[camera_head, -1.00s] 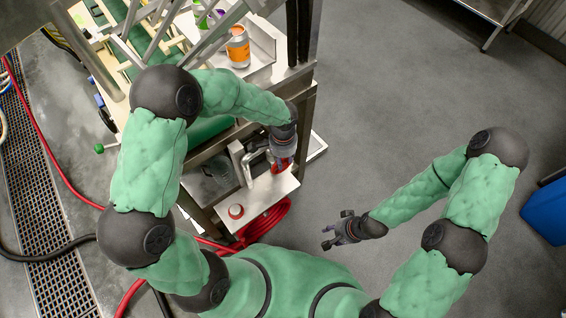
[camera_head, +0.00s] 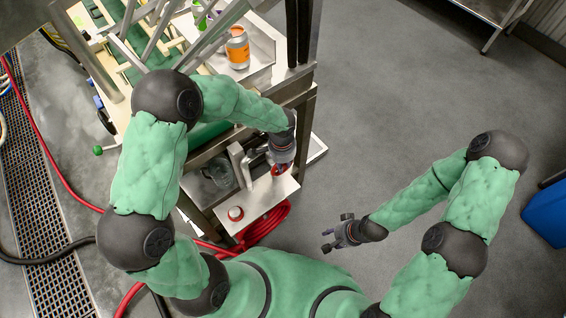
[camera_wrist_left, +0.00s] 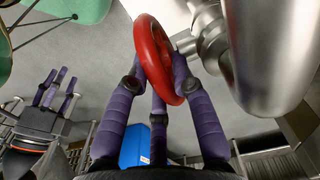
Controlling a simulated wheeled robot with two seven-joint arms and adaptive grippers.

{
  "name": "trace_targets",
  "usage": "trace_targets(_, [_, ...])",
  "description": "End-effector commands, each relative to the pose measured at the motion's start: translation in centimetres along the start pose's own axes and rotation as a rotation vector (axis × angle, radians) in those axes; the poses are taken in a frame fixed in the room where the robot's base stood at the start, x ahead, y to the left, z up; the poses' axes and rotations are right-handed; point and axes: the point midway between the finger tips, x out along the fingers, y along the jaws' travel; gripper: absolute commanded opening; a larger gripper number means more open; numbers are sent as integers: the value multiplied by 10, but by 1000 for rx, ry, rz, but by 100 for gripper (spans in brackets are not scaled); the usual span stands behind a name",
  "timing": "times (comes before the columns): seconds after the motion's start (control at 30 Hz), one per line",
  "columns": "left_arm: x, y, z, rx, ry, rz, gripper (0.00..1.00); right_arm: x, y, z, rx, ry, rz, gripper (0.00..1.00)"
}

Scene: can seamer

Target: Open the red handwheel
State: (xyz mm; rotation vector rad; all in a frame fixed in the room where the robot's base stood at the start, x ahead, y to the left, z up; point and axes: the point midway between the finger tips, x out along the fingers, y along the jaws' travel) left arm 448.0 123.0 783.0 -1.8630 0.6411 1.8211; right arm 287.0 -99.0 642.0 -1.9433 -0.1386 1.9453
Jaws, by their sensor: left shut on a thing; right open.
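The red handwheel (camera_wrist_left: 153,57) shows large in the left wrist view, seen nearly edge-on beside a shiny metal valve body (camera_wrist_left: 270,50). In the head view a part of the handwheel (camera_head: 279,169) shows just below my left wrist. My left gripper (camera_wrist_left: 160,75) has its purple fingers shut on the handwheel's rim, with fingers on both sides of it. In the head view my left gripper (camera_head: 279,160) is mostly hidden by its own wrist. My right gripper (camera_head: 336,233) is open and empty over the floor, away from the machine; it also shows in the left wrist view (camera_wrist_left: 55,90).
An orange-labelled can (camera_head: 238,48) stands on the machine's upper tray. A blue bin (camera_head: 546,212) is at the right. The middle floor is clear.

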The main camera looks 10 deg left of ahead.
Motion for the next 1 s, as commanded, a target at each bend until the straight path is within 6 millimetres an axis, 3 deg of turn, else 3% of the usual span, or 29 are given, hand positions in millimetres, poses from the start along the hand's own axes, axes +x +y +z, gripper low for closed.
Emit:
trace_targets(0.47, [2,-1,11,-4,303,-1,0,18,6,-1,0,0,0,41])
trace_targets(1.0, [6,0,20,-4,655,2,0,2,1,0,0,0,0,41])
